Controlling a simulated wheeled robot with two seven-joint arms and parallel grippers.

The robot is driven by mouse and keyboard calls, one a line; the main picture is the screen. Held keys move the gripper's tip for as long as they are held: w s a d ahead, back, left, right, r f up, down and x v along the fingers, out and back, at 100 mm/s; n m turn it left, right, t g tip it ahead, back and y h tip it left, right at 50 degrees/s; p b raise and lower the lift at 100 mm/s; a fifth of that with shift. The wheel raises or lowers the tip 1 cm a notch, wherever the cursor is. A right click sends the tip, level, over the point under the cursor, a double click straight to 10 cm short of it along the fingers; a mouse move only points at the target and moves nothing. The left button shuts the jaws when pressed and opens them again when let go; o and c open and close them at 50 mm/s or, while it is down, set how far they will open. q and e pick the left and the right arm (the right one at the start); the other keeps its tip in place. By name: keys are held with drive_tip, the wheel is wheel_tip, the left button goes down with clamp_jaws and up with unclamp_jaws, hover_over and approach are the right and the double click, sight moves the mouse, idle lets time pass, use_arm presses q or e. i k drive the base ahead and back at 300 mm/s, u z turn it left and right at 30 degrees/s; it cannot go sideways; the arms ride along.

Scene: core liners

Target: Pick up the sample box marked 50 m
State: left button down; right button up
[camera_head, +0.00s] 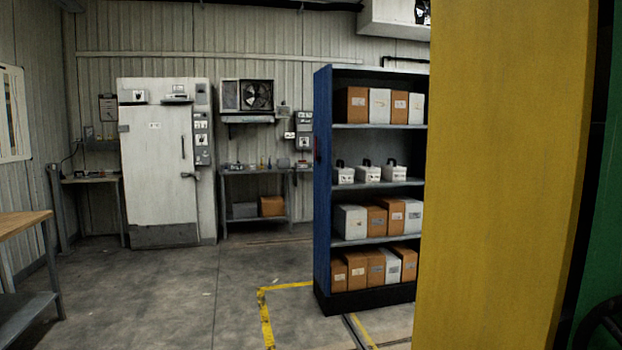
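A blue shelf unit (322,190) stands right of the middle in the head view. Its top shelf holds brown and white boxes (352,105). The shelf below holds white cases with dark handles (368,172). The two lower shelves hold more brown and white boxes (351,222), (338,274). Small labels show on the fronts, but they are too small to read, so I cannot tell which box is marked 50 m. Neither of my grippers is in view.
A large yellow panel (500,180) fills the near right and hides the shelf unit's right side. A white cabinet (158,160) and a bench (255,170) stand at the back wall. A wooden table (18,222) is at the left edge. The grey floor between is clear, with yellow lines.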

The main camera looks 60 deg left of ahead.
sight(393, 173)
drive_tip(key=u, duration=1.65)
